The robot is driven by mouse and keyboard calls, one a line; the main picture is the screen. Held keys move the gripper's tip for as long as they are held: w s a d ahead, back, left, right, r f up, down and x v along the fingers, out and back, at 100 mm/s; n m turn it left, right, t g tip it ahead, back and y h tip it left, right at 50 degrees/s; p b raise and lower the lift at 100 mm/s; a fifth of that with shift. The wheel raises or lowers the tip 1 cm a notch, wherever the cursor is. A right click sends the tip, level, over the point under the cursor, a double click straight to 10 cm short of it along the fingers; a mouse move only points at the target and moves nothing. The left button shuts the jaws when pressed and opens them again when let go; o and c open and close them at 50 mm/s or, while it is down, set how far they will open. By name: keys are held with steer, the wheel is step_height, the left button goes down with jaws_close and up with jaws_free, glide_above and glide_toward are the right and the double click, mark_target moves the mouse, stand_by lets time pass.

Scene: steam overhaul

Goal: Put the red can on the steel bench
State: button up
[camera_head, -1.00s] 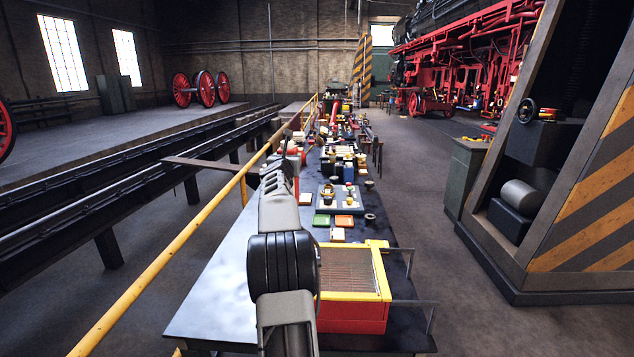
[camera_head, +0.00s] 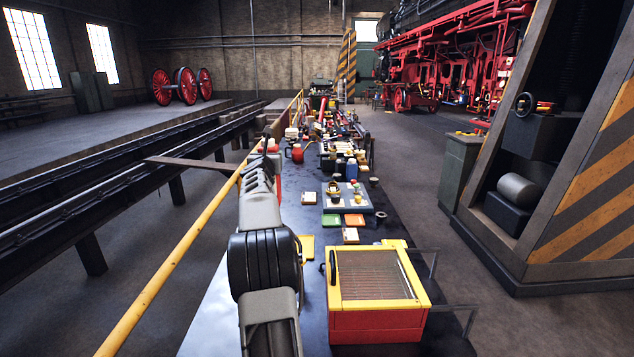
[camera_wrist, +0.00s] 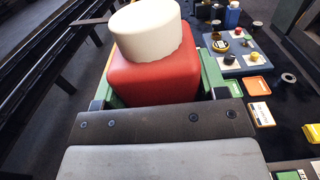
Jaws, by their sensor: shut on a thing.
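The red can (camera_wrist: 152,78) with a broad white cap fills the upper middle of the wrist view. My gripper (camera_wrist: 158,84) is shut on it, with green fingers along its left and right sides. In the head view the can (camera_head: 278,176) shows as a strip of red just right of my arm's far end, and my arm hides most of it. The long bench with a grey metal top (camera_head: 210,318) runs away beneath my arm. The can appears above the bench's left side; I cannot tell the gap under it.
A red and yellow box (camera_head: 376,327) stands on the near bench. Behind it lie small green (camera_head: 331,220) and orange (camera_head: 354,219) trays, a parts board and several bottles. A yellow rail (camera_head: 170,265) runs along the left side. Bare top shows at the near left.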

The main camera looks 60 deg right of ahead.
step_height(320, 180, down, 8)
steer(key=b, duration=0.7)
steer(key=shift+w+a+f, duration=0.1)
steer(key=shift+w+a, duration=0.05)
steer(key=w+a+f+b, duration=0.2)
steer(key=a+f+b, duration=0.2)
steer(key=a+f, duration=0.9)
steer(key=shift+a, duration=0.3)
steer(key=shift+f+b, duration=0.15)
steer(key=shift+b, duration=0.3)
steer(key=o, duration=1.7)
